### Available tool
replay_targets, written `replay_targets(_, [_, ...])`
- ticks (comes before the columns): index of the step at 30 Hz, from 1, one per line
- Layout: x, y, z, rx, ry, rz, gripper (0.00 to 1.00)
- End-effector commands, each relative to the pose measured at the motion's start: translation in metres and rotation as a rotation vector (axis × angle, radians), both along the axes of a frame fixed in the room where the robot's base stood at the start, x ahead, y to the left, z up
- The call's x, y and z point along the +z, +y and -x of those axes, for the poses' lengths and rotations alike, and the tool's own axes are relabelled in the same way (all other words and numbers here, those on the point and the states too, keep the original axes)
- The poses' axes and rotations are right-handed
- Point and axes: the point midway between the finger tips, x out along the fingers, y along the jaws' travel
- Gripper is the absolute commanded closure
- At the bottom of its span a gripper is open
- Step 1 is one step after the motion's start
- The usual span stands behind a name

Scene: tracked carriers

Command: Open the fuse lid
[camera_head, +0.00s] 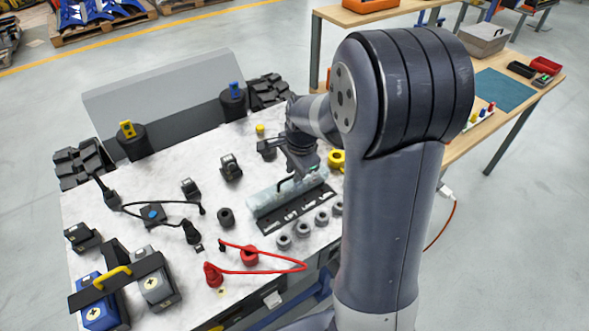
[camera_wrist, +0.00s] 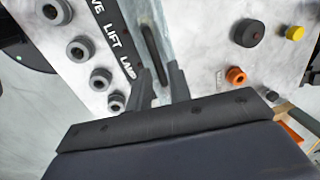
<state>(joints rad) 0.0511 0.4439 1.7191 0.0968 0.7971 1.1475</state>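The fuse lid (camera_head: 266,201) is a long, pale, see-through cover on the light worktop, behind a black strip (camera_head: 297,208) with white lettering. A dark bar handle (camera_head: 284,185) stands on the lid. In the wrist view the lid (camera_wrist: 178,30) runs up from between my fingers, with the handle (camera_wrist: 152,42) along it. My gripper (camera_head: 298,177) is over the right part of the lid. In the wrist view my gripper (camera_wrist: 160,68) is open, its two fingers apart, with the handle's near end close to the gap. I cannot tell whether they touch it.
Several grey round knobs (camera_head: 302,228) line the strip's front. A yellow ring (camera_head: 336,158) and black blocks (camera_head: 230,167) stand behind. A red cable (camera_head: 265,271) and black cable (camera_head: 170,203) lie left. My arm hides the worktop's right side.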

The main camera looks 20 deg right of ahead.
Motion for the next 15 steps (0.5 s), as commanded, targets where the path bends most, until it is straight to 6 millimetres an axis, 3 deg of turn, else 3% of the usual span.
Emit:
replay_targets(7, [0.0003,-0.0001,-0.0001,0.0,0.0,0.0,1.0])
replay_targets(15, [0.0004,-0.0001,-0.0001,0.0,-0.001,0.0,1.0])
